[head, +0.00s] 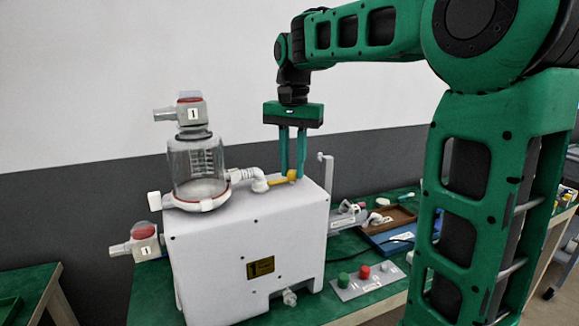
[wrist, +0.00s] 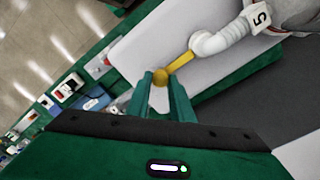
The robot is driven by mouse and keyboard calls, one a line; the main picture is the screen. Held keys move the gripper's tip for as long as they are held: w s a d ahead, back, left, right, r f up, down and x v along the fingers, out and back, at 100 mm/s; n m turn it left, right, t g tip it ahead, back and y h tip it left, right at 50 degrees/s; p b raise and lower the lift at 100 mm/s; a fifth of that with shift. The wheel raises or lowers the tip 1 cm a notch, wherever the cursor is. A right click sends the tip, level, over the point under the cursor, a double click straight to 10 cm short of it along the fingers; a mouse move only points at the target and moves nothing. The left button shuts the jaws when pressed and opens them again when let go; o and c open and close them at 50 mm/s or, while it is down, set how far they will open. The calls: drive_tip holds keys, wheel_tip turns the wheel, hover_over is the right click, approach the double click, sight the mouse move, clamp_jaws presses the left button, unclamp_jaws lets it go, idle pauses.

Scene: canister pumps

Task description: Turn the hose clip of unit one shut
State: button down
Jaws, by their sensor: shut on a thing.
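The hose clip is a yellow lever with a round knob (head: 280,180) on top of the white pump housing (head: 235,230). It also shows in the wrist view (wrist: 180,63), running out from the white hose elbow (wrist: 207,43). In the head view the lever points right, away from the elbow (head: 260,185) and the clear canister (head: 197,170). My gripper (head: 292,174) points straight down, its two green fingers shut on the knob at the lever's free end. In the wrist view the knob sits between the fingertips (wrist: 160,80).
Grey fittings labelled 1 sit on the canister lid (head: 190,110) and at the housing's left (head: 142,243). A grey upright post (head: 327,172) stands close right of my gripper. A button panel (head: 367,280) and a brown tray (head: 390,221) lie on the green table.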

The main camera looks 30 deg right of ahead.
sight(292, 171)
drive_tip(key=shift+r, duration=0.1)
drive_tip(key=c, duration=1.6)
unclamp_jaws()
drive_tip(key=shift+o, duration=0.2)
wheel_tip(292, 171, up, 11)
drive_tip(key=shift+f, duration=0.2)
